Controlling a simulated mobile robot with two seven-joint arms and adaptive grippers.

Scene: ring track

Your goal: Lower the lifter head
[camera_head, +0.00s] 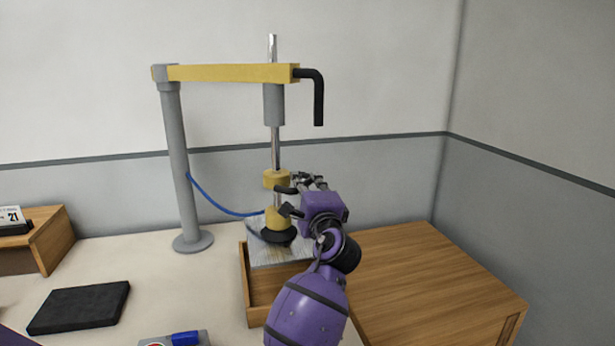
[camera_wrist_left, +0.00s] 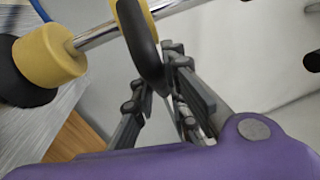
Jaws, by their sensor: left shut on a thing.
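The lifter head hangs on a steel rod (camera_head: 275,148) under a yellow beam (camera_head: 225,73). It has an upper yellow collar (camera_head: 274,179), a lower yellow block (camera_head: 273,219) and a black cup (camera_head: 278,236). The cup is at the top of a grey sheet (camera_head: 290,254); I cannot tell whether they touch. My left gripper (camera_head: 288,200) is beside the head, on its right. In the left wrist view its fingers are shut on the black handle (camera_wrist_left: 140,45) at the yellow collar. The lower yellow block (camera_wrist_left: 47,52) shows there too. My right gripper is not in view.
The beam sits on a grey post (camera_head: 176,165) with a blue hose (camera_head: 215,205). The sheet lies over an open wooden box (camera_head: 258,293). A wooden surface (camera_head: 430,275) is at right. A black pad (camera_head: 80,307) and a calendar (camera_head: 12,217) are at left.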

